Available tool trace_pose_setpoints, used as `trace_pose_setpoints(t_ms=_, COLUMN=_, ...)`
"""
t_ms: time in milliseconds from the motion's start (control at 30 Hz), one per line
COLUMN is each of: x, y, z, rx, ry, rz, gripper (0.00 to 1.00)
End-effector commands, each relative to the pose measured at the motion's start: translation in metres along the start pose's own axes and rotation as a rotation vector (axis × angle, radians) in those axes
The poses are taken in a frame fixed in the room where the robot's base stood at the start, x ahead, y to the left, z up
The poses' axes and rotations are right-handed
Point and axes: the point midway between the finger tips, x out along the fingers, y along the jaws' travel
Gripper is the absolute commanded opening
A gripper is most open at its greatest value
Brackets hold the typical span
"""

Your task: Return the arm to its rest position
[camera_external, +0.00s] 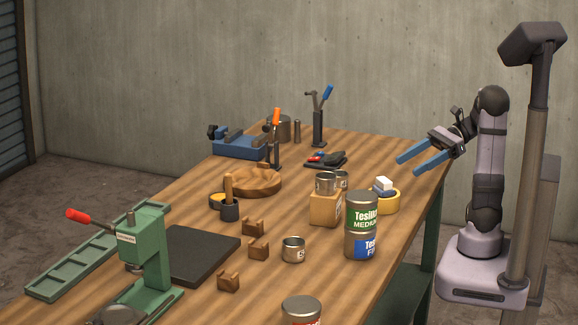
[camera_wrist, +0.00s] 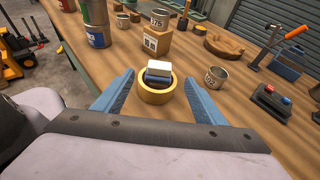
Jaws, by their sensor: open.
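My gripper (camera_external: 424,160) is at the right in the external view, raised above the far right edge of the table. Its two blue fingers are spread apart with nothing between them. In the wrist view my gripper (camera_wrist: 158,100) shows open, with a yellow tape roll (camera_wrist: 157,96) seen beyond and between the fingers. My arm stands upright on its base at the right of the table, with the forearm bent toward the table.
The wooden table (camera_external: 330,290) holds stacked cans (camera_external: 361,245), a wooden block (camera_external: 325,208) with a metal cup on it, a wooden bowl (camera_external: 257,182), a green press (camera_external: 150,255) and a blue vise (camera_external: 238,147). A tape roll (camera_external: 387,203) with a white block sits near the right edge.

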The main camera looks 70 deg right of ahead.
Motion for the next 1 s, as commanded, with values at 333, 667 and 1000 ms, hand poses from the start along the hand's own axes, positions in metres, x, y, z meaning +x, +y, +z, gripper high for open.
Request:
trace_pose_setpoints(t_ms=333, x=-0.006, y=0.0, z=0.0, rx=0.001, ry=0.0, rz=0.0, gripper=0.65)
trace_pose_setpoints(t_ms=667, x=-0.004, y=-0.005, z=0.006, rx=0.014, ry=0.0, rz=-0.013, gripper=0.65)
trace_pose_setpoints(t_ms=1000, x=0.026, y=-0.099, z=0.089, rx=0.351, ry=-0.085, rz=-0.32, gripper=0.65)
